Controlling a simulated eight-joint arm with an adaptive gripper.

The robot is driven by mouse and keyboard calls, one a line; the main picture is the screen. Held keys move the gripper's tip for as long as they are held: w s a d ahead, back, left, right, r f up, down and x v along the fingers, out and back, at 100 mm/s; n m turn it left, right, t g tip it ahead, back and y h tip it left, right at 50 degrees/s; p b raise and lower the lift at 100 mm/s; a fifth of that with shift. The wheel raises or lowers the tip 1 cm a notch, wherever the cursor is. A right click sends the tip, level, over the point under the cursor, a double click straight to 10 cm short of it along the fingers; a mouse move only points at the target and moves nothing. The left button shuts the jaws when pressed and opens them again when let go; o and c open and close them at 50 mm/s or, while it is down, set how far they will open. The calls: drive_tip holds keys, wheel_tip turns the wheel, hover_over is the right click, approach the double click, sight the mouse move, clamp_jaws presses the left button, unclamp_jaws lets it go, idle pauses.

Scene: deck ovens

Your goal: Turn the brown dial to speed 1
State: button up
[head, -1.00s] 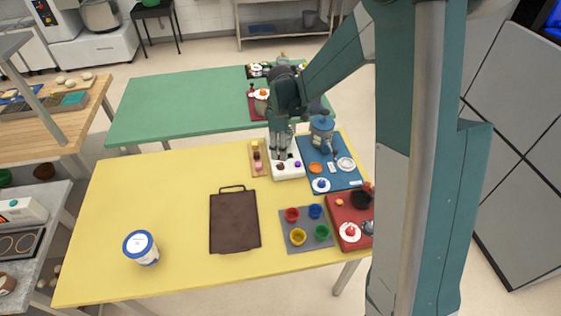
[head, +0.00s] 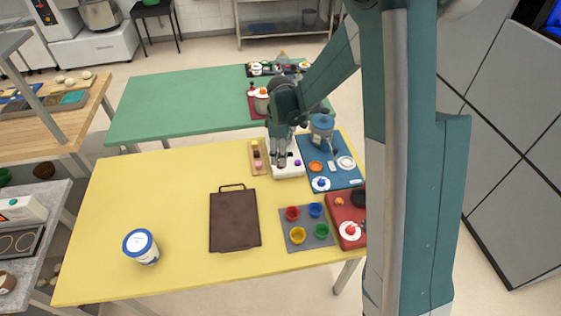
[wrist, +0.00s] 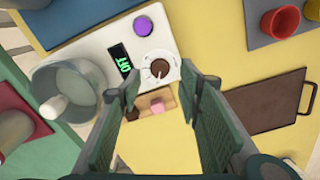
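In the wrist view, the brown dial (wrist: 159,68) is a small round knob with a pale mark, in a white ring on a white panel (wrist: 95,43). A black display with green digits (wrist: 120,59) sits left of it; I cannot read the value surely. A purple knob (wrist: 142,26) is above it. My gripper (wrist: 160,80) is open, its fingertips apart on either side of the dial's lower edge; contact cannot be told. In the head view my gripper (head: 277,163) is over the left part of the white panel (head: 292,171) and hides the dial.
A wooden block tray (head: 258,158) is close left of the panel. A blue board with a blue-lidded pot (head: 321,127) is close right. A dark brown board (head: 234,221) and a grey cup tray (head: 287,241) lie in front.

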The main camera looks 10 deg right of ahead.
drive_tip(key=shift+f, duration=2)
drive_tip(key=c, duration=0.9)
